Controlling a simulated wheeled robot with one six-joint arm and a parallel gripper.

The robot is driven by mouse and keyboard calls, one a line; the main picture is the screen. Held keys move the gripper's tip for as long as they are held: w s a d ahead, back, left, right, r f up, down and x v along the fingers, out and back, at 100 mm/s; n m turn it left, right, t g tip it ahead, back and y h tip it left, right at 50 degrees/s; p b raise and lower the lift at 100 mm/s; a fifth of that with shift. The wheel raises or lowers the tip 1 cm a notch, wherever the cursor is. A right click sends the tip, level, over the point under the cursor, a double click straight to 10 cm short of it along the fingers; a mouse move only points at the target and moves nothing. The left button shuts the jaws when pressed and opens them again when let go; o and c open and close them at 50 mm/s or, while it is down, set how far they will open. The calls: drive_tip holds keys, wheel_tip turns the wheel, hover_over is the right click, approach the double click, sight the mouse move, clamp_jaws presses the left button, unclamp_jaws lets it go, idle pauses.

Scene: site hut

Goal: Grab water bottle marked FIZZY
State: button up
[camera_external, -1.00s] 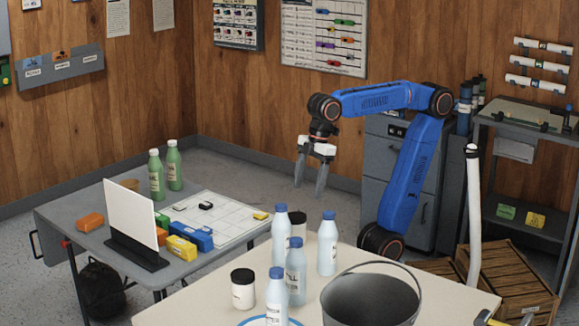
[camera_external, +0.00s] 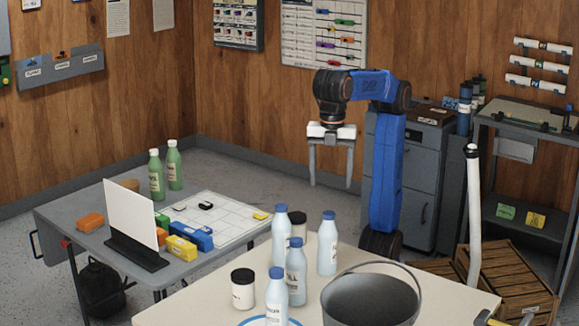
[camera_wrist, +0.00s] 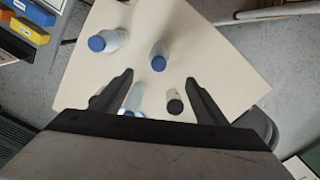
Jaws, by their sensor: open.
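Several pale bottles with blue caps stand upright on the cream table: a back left one (camera_external: 281,240), a right one (camera_external: 327,250), a middle one (camera_external: 296,272) and a front one (camera_external: 277,300). The middle label seems to end in "LL"; I cannot read FIZZY on any bottle. Two green bottles with white caps, left (camera_external: 156,178) and right (camera_external: 174,168), stand on the grey table. My gripper (camera_external: 331,184) is open and empty, pointing down, above and behind the cream table. In the wrist view, blue-capped bottles (camera_wrist: 159,60) (camera_wrist: 112,40) show beyond and between the fingers.
A white jar with a black lid (camera_external: 243,292) and another black-lidded jar (camera_external: 298,222) stand among the bottles. A dark bucket (camera_external: 370,302) is at the cream table's right. A white board (camera_external: 131,217) and coloured blocks (camera_external: 190,235) are on the grey table.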

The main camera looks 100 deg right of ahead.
sight(328, 228)
wheel_tip(328, 228, down, 17)
drive_tip(key=shift+w+r, duration=0.15)
drive_tip(key=shift+r, duration=0.05)
clamp_jaws()
idle(0.7)
